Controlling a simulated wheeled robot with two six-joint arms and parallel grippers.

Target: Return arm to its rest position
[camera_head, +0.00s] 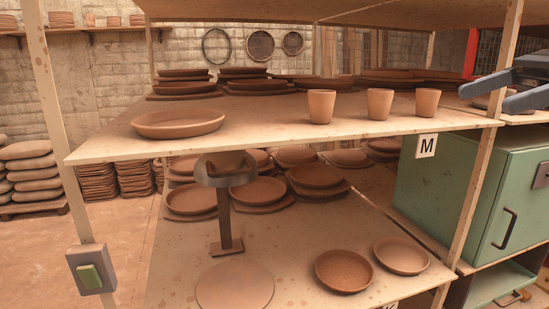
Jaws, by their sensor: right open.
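My right gripper (485,97) comes in at the right edge of the head view. Its two dark grey-blue fingers point left and are spread apart, with nothing held between them. It shows over the right end of the upper shelf (270,135), to the right of three small clay cups, the nearest being the right cup (427,103). A clay-coloured surface shows behind the fingers, partly hidden by them. My left gripper is not in view.
A green cabinet (470,195) with dark handles stands below the gripper. A shallow clay dish (178,124) sits on the upper shelf. Several dishes and a metal stand (225,205) occupy the lower shelf.

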